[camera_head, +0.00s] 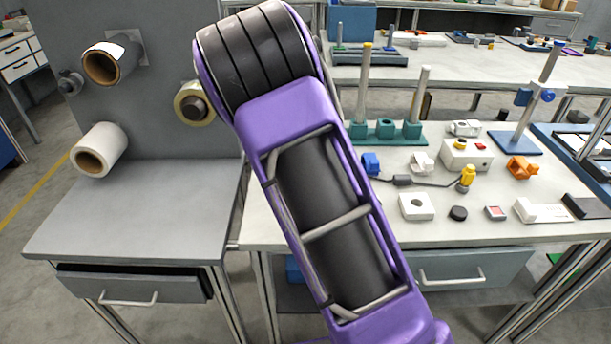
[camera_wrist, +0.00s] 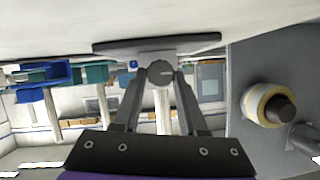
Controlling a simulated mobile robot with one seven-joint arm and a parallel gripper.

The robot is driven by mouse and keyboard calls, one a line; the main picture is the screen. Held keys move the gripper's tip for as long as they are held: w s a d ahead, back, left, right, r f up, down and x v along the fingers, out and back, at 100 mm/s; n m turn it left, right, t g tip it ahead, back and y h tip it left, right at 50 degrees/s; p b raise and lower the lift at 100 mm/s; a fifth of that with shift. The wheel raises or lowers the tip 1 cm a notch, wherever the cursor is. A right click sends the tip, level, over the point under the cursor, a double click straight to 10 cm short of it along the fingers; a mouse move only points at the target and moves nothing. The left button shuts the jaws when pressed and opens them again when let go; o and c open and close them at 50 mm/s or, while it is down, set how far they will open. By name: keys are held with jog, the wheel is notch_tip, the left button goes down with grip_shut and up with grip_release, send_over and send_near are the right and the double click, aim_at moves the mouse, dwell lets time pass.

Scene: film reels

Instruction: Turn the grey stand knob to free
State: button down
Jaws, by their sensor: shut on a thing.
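The grey stand knob (camera_wrist: 160,73) shows in the wrist view as a round grey face with a short light line on it. It sits below a grey plate (camera_wrist: 155,46) in that upside-down picture. My gripper (camera_wrist: 160,84) has one finger on each side of the knob and is shut on it. In the head view my purple arm crosses the middle and hides the knob and my gripper. I cannot tell from the line alone which setting the knob is at.
Right of my arm, the white bench (camera_head: 390,225) carries a teal two-post stand (camera_head: 385,130) and a blue-knobbed stand (camera_head: 515,142). The left grey tabletop (camera_head: 130,215) is clear.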

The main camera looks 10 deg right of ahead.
jog(key=n+h, duration=0.1)
jog(key=n, duration=0.1)
jog(key=n+h+p, duration=0.1)
jog(key=shift+w+a+n+h, duration=0.1)
jog(key=shift+a+n+h, duration=0.2)
jog(key=shift+a+n, duration=0.1)
jog(key=shift+a+n+h+p, duration=0.1)
jog(key=shift+n+h+p, duration=0.8)
jog(key=shift+n, duration=0.3)
jog(key=shift+f+n+h+p, duration=0.15)
jog(key=shift+n+h+p, duration=0.4)
jog(key=shift+n, duration=0.25)
jog(key=c, duration=0.7)
grip_release()
jog(key=shift+w, duration=0.1)
jog(key=shift+c, duration=0.2)
jog(key=p+v, duration=0.2)
jog(key=v, duration=1.5)
jog(key=shift+a, duration=0.2)
